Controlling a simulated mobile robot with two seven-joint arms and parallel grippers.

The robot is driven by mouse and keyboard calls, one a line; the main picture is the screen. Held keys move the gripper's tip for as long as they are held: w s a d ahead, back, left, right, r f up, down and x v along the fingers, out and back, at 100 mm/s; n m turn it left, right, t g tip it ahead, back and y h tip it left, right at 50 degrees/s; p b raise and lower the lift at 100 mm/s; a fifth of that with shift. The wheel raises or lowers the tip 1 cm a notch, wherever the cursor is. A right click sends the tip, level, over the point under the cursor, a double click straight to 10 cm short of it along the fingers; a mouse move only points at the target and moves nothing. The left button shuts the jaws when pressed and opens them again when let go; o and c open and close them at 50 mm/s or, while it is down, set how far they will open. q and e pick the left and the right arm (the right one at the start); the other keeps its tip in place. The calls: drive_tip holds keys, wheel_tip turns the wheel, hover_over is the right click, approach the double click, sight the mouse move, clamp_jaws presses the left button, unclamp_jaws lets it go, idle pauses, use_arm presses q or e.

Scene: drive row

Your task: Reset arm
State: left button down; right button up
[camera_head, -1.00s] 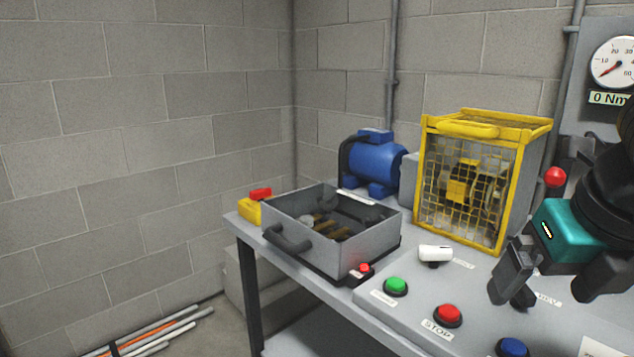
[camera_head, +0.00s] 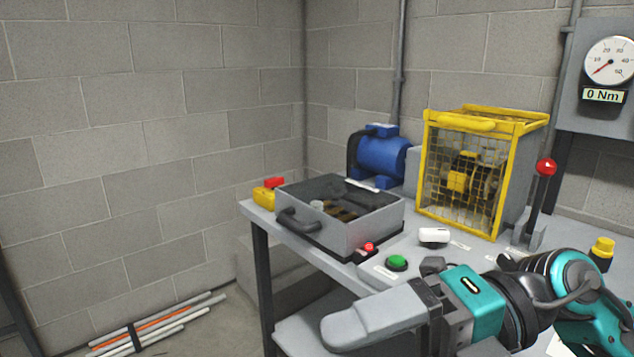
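My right gripper (camera_head: 380,318), with a teal body and grey fingers, is in the lower right, its arm coming in from the right. It points left across the front of the control panel (camera_head: 375,277). One broad finger faces me and largely hides the other side, so I cannot tell its opening. No object shows in it. My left gripper is not in view. A lever with a red knob (camera_head: 546,167) stands upright behind my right arm, apart from it. The green button (camera_head: 397,263) and white selector knob (camera_head: 433,236) show beyond the gripper; the red STOP and blue buttons are hidden.
A grey open box (camera_head: 360,238) with a handle sits at the table's left end. Behind it are a blue motor (camera_head: 382,155) and a yellow mesh cage (camera_head: 480,175). A gauge (camera_head: 610,62) reads 0 Nm. Pipes (camera_head: 160,325) lie on the floor. Open floor lies left of the table.

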drive_tip(key=w+r+m+t+y, duration=0.2)
drive_tip(key=w+m+t+y, duration=0.55)
drive_tip(key=m+t, duration=0.3)
drive_tip(key=w+d+f+m+t+h, duration=0.35)
drive_tip(key=f+m+t+h, duration=0.3)
drive_tip(key=m, duration=0.35)
drive_tip(key=w+d+f+m+t+h, duration=0.2)
drive_tip(key=d+f+m+t+h, duration=0.2)
drive_tip(key=f+m+t+h, duration=0.4)
drive_tip(key=s+d+f+m+g+h, duration=0.1)
drive_tip(key=s+f+m+g+h, duration=0.2)
drive_tip(key=f, duration=0.4)
drive_tip(key=s+d+f+m+g+h+p, duration=0.1)
drive_tip(key=s+f+m+g, duration=0.25)
drive_tip(key=f, duration=0.45)
drive_tip(key=s+d+f+m+g+h, duration=0.1)
drive_tip(key=s+f+m+g, duration=0.1)
drive_tip(key=s+f+g, duration=0.4)
use_arm(q)
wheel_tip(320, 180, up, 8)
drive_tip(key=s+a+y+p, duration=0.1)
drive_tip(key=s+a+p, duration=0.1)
drive_tip(key=p, duration=0.9)
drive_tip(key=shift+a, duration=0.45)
use_arm(e)
drive_tip(key=d+r+t+h, duration=0.1)
drive_tip(key=d+r+t, duration=0.1)
drive_tip(key=r, duration=0.5)
drive_tip(key=shift+w+d, duration=0.3)
drive_tip(key=shift+d, duration=0.25)
